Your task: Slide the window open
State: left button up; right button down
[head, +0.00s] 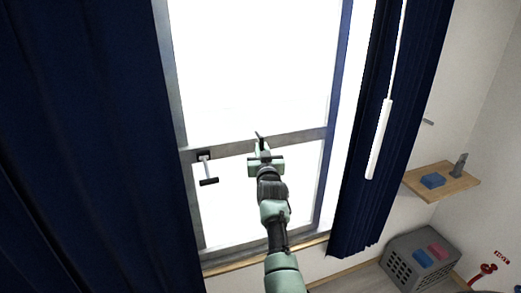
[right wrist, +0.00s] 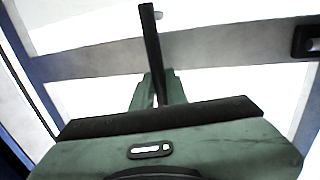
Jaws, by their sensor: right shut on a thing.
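The window (head: 250,60) is a tall bright pane in a grey frame with a crossbar (head: 300,138). My right gripper (head: 262,150) is at the middle of the crossbar. In the right wrist view, my right gripper (right wrist: 155,95) is shut on a thin dark bar (right wrist: 150,50) that stands out between its green fingers. The bar's tip also shows just above the gripper in the head view. How the bar joins the window is hidden. My left gripper is not in view.
Dark blue curtains hang at the left (head: 80,130) and right (head: 362,200) of the window. A white rod (head: 380,140) hangs before the right curtain. A wooden shelf (head: 415,180) and a grey crate (head: 400,268) stand at the right.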

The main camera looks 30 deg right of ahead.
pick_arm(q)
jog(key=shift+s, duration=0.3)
pick_arm(e)
jog(key=shift+a+f, duration=0.1)
jog(key=shift+f, duration=0.1)
